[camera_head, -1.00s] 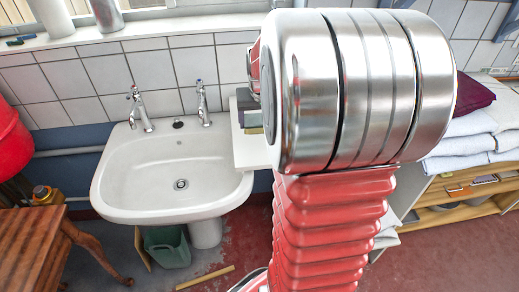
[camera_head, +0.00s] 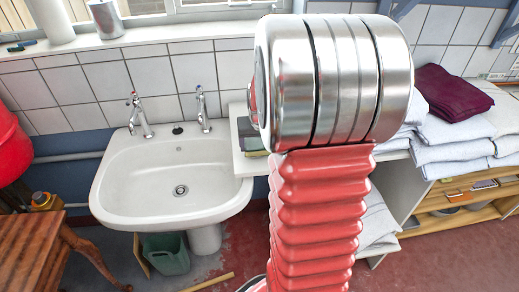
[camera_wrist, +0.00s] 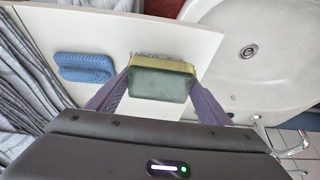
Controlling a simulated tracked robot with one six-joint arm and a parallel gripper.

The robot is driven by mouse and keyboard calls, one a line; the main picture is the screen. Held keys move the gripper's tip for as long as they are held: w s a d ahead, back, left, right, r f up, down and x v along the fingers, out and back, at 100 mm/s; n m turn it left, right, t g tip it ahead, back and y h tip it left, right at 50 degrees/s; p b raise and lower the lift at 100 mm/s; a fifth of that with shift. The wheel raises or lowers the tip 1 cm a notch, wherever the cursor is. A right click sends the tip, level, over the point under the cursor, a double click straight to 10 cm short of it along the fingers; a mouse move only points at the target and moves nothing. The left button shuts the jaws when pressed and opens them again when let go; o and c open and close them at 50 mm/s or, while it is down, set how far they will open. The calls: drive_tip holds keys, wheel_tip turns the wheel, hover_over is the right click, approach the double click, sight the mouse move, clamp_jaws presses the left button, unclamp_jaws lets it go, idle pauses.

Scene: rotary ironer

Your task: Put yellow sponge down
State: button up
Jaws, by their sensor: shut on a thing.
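My gripper (camera_wrist: 162,98) shows in the wrist view, its two purple fingers on either side of a yellow sponge (camera_wrist: 165,82) with a dark green face. It is shut on the sponge. The sponge is above or on the white board (camera_wrist: 195,40) beside the sink; I cannot tell whether it touches the board. In the head view my own arm hides the gripper, and a dark greenish thing at the white board's edge (camera_head: 246,162) is only partly visible.
A blue sponge-like thing (camera_wrist: 84,67) lies on the white board, left of my gripper. The white sink (camera_head: 165,185) with two taps adjoins the board. Folded towels (camera_head: 450,130) and a dark red cloth (camera_head: 452,92) are stacked at the right.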

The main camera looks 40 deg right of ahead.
drive_tip(key=shift+f, duration=1.4)
drive_tip(key=shift+f, duration=0.1)
drive_tip(key=o, duration=1.1)
drive_tip(key=v, duration=1.2)
